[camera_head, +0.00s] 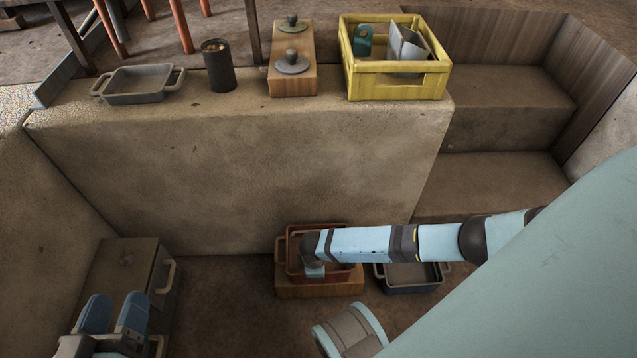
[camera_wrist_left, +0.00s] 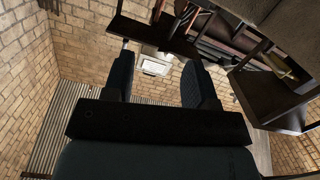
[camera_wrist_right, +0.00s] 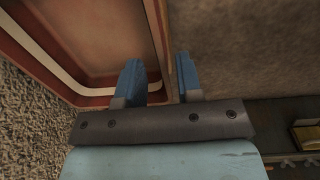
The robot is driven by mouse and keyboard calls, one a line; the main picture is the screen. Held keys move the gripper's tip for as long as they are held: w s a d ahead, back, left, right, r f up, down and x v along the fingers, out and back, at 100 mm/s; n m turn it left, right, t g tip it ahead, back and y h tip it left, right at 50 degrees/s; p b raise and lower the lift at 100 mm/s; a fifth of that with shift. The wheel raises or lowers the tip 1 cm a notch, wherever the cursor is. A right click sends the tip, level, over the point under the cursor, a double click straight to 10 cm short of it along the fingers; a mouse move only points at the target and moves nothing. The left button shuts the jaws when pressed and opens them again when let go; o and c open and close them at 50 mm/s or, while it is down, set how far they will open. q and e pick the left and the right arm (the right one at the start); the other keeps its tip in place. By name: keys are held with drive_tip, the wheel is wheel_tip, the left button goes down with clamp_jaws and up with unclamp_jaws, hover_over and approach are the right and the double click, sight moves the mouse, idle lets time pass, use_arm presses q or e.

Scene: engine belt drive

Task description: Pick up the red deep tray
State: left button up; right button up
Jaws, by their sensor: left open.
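The red deep tray (camera_head: 294,256) is on the floor at the foot of the stone ledge, on or in front of an orange-brown block-like base (camera_head: 292,290). My right arm crosses over it and hides part of it. My right gripper (camera_head: 314,270) points down at the tray. In the right wrist view, the tray's red rim (camera_wrist_right: 155,40) runs between the two fingers, one inside the tray and one outside, with gaps showing. My left gripper (camera_head: 113,313) is open and empty at the lower left, far from the tray; its spread fingers show in its wrist view (camera_wrist_left: 160,82).
A dark tray (camera_head: 410,277) lies just right of the red one. A drawer cabinet (camera_head: 125,275) stands at left. On the ledge are a grey tray (camera_head: 137,85), a black cup (camera_head: 218,66), a wooden block (camera_head: 292,82) with knobs, and a yellow crate (camera_head: 397,85). Steps (camera_head: 500,180) rise at right.

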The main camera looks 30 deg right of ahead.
drive_tip(key=f+b, duration=0.2)
drive_tip(key=f, duration=0.1)
drive_tip(key=f+b, duration=0.1)
drive_tip(key=shift+d+f, duration=0.25)
drive_tip(key=shift+f, duration=0.25)
use_arm(q)
drive_tip(key=shift+w+a+f+m+t, duration=0.15)
drive_tip(key=shift+w+a+m+t, duration=0.25)
drive_tip(key=shift+w+m, duration=0.55)
drive_tip(key=shift+s+a, duration=0.1)
drive_tip(key=shift+s, duration=0.05)
use_arm(e)
clamp_jaws()
